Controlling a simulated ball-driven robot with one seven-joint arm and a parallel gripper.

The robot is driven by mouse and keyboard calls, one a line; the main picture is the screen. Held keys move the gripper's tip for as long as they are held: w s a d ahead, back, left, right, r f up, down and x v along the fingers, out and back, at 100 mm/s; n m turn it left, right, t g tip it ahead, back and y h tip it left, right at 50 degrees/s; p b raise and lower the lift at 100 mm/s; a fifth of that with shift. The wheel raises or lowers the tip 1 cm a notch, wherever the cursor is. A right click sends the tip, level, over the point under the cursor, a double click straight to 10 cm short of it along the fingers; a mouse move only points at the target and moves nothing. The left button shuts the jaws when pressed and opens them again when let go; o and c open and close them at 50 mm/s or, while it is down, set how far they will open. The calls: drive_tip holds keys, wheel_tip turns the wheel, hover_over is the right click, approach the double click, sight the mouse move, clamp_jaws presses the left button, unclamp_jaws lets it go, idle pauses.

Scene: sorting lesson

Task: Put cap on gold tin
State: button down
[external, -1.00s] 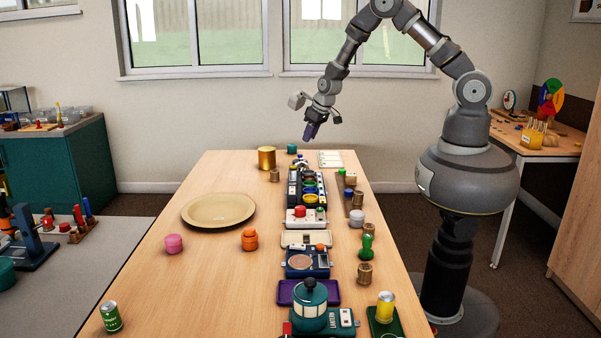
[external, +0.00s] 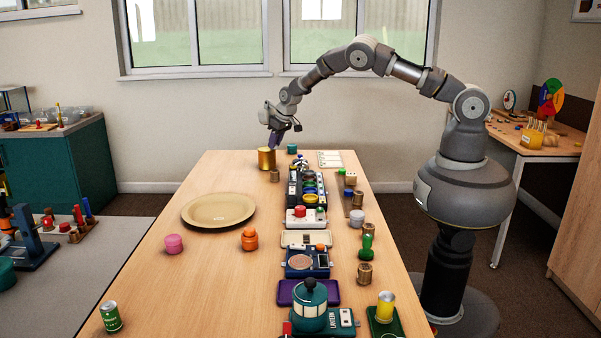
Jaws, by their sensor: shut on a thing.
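The gold tin (external: 266,159) stands upright at the far end of the wooden table, left of the row of devices. My gripper (external: 271,145) is just above the tin's top, tilted down and to the left, with its dark purplish fingers close to the rim. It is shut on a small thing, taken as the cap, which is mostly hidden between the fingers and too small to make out. I cannot tell whether the cap touches the tin.
A small brown wooden piece (external: 274,176) stands close to the tin's right, and a teal piece (external: 292,149) is behind on the right. A beige plate (external: 218,211) lies nearer on the left. A row of devices (external: 307,190) runs down the table's middle.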

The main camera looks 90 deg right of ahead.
drive_tip(key=shift+f, duration=0.15)
drive_tip(key=c, duration=0.9)
unclamp_jaws()
